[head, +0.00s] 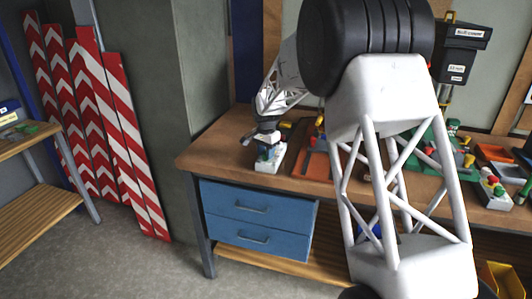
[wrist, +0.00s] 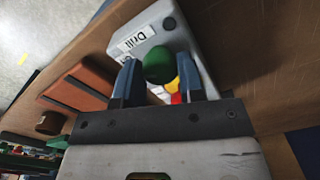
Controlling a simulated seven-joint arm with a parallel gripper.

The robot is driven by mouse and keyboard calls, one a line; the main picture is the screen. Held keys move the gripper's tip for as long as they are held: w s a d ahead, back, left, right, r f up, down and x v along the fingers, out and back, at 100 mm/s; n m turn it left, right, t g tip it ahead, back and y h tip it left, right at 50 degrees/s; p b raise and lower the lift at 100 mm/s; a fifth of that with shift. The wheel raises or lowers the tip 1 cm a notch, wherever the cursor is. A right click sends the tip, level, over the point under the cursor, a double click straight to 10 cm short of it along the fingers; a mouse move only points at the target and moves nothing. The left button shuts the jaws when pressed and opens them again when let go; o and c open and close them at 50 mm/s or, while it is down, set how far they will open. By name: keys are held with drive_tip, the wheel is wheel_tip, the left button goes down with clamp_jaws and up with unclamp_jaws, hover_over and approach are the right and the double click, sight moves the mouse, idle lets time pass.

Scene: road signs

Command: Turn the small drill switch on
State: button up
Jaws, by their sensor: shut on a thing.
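The small drill switch is a pale box (wrist: 190,22) with a white "Drill" label (wrist: 137,38) and a round green knob (wrist: 159,65). In the head view the box (head: 266,168) stands near the left end of the workbench. My gripper (wrist: 158,72) is over the box with its two blue fingers on either side of the green knob, shut on the switch. My gripper also shows in the head view (head: 268,146), pointing down onto the box. Red, yellow and white parts show between the fingers below the knob, partly hidden by the gripper.
The wooden workbench (head: 219,152) has blue drawers (head: 258,211) beneath. An orange tray (head: 313,166) lies just right of the switch. Another box with coloured buttons (head: 495,192) stands at the far right. My arm hides the bench's middle.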

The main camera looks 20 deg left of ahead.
drive_tip(key=shift+n, duration=0.3)
drive_tip(key=n, duration=1.1)
idle(0.5)
drive_tip(key=o, duration=0.9)
drive_tip(key=shift+r, duration=0.15)
drive_tip(key=shift+r, duration=3.75)
